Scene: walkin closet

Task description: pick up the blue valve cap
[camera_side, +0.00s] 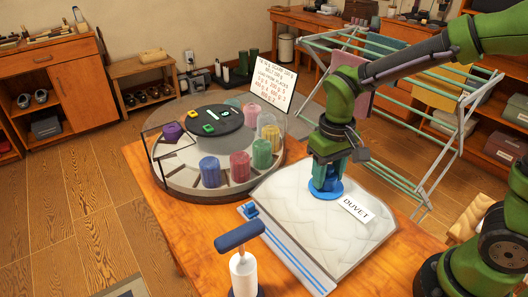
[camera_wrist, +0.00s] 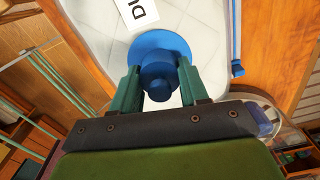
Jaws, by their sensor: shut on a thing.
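The blue valve cap (camera_side: 326,190) is a round disc with a raised stepped knob, on the white quilted bag labelled DUVET (camera_side: 330,232). My gripper (camera_side: 326,172) is above the bag, pointing down, with its teal fingers on the cap's knob. In the wrist view the cap (camera_wrist: 158,48) sits between the two fingers of my gripper (camera_wrist: 158,85), which press on both sides of the knob. The disc flares out beyond the fingertips. I cannot tell whether the cap touches the bag or is slightly above it.
A round carousel (camera_side: 185,185) with several coloured rolls stands left on the wooden table. A blue-handled pump (camera_side: 242,270) stands at the front, near a blue sealing strip (camera_side: 285,250) on the bag's edge. A green drying rack (camera_side: 400,100) stands behind the arm.

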